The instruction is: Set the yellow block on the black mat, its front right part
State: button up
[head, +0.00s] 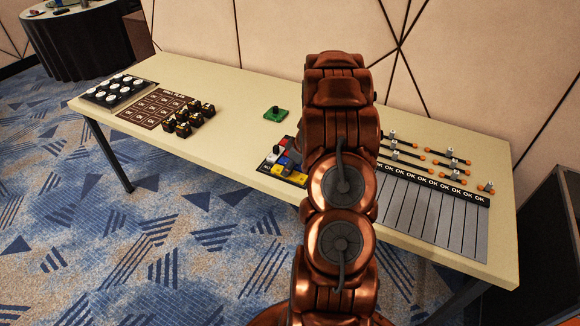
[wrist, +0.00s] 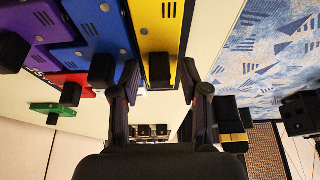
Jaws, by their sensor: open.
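The yellow block (wrist: 172,28) is a long slab with a black knob in the wrist view, lying beside a blue block (wrist: 92,22). My gripper (wrist: 160,92) is open, with its fingers apart on either side of the yellow block's knobbed end. I cannot tell if the fingers touch it. In the head view the black mat (head: 264,167) lies near the table's front edge with coloured blocks on it.
A purple block (wrist: 35,22) and a red block (wrist: 70,91) lie close by. A green block (head: 276,113) sits alone behind the mat. Several black pieces (head: 184,128) stand to the left, and a grey panel with OK labels (head: 440,215) lies right.

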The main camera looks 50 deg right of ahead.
jog(key=b+v, duration=0.4)
jog(key=v, duration=0.8)
jog(key=s+a+r+m+g+y, duration=0.1)
jog(key=s+a+r+g, duration=0.2)
jog(key=a, duration=1)
jog(key=s+a+r, duration=0.2)
jog(key=a+r, duration=0.2)
jog(key=a, duration=1)
jog(key=s+a+g, duration=0.1)
jog(key=s+a, duration=0.2)
jog(key=s, duration=0.4)
jog(key=s+a+m+g+h, duration=0.1)
jog(key=s+a, duration=0.3)
jog(key=s, duration=0.3)
jog(key=s+a+r+m+g+h, duration=0.1)
jog(key=s+a, duration=0.3)
jog(key=s, duration=0.3)
jog(key=shift+a, duration=0.2)
jog(key=shift+r, duration=0.2)
jog(key=shift+r+p, duration=0.5)
jog(key=shift+p, duration=0.2)
